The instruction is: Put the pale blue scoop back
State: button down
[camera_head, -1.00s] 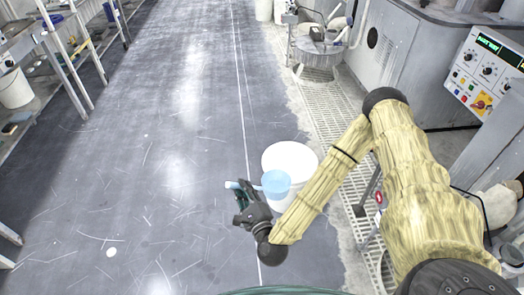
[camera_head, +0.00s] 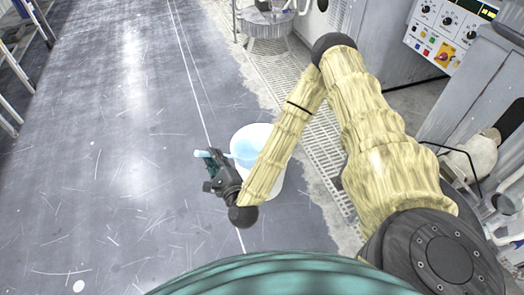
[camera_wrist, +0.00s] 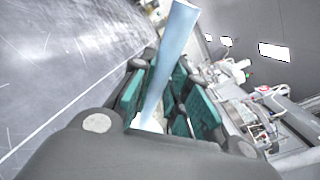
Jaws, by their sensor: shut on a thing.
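The pale blue scoop (camera_head: 243,150) is held by its handle in my gripper (camera_head: 212,168). In the head view its handle end sticks out to the left of the jaws and its bowl lies to the right, in front of a white bucket (camera_head: 272,178). In the wrist view the scoop (camera_wrist: 172,60) rises between the green-padded fingers of my gripper (camera_wrist: 160,95), which are shut on it. My forearm covers part of the bucket. I cannot tell how far the scoop is above the bucket.
Grey scratched floor (camera_head: 100,170) lies open to the left. A floor grating (camera_head: 320,145) runs along the right. A machine with a control panel (camera_head: 450,30) stands at the right, and a round metal stand (camera_head: 265,35) is at the back. Metal legs (camera_head: 18,80) stand at the far left.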

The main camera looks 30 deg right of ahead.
aim_at(232, 156)
jog(key=w+d+f+m+h+b, duration=0.1)
jog(key=w+d+f+h+b, duration=0.1)
jog(key=b, duration=0.5)
jog(key=w+d+f+m+g+h+b, duration=0.1)
jog(key=w+d+f+m+h+b, duration=0.1)
jog(key=d+f+b, duration=0.3)
jog(key=w+d+f+m+g+h+b, duration=0.1)
jog(key=f+b, duration=0.4)
jog(key=b, duration=0.5)
jog(key=shift+w+d+h+b, duration=0.1)
jog(key=shift+w+d+h, duration=0.15)
jog(key=shift+d, duration=0.2)
jog(key=shift+w+d+h+b, duration=0.1)
jog(key=shift+d+h, duration=0.2)
jog(key=shift+d, duration=0.2)
jog(key=shift+w+d+h+b, duration=0.1)
jog(key=shift+w+d+h, duration=0.15)
jog(key=shift+d, duration=0.2)
jog(key=w+d+f+b, duration=0.2)
jog(key=w+b, duration=0.1)
jog(key=w, duration=0.4)
jog(key=w+d+f+b, duration=0.3)
jog(key=w, duration=0.5)
jog(key=shift+d+m, duration=0.15)
jog(key=shift+m, duration=0.15)
jog(key=shift+f, duration=0.1)
jog(key=c, duration=1.4)
grip_release()
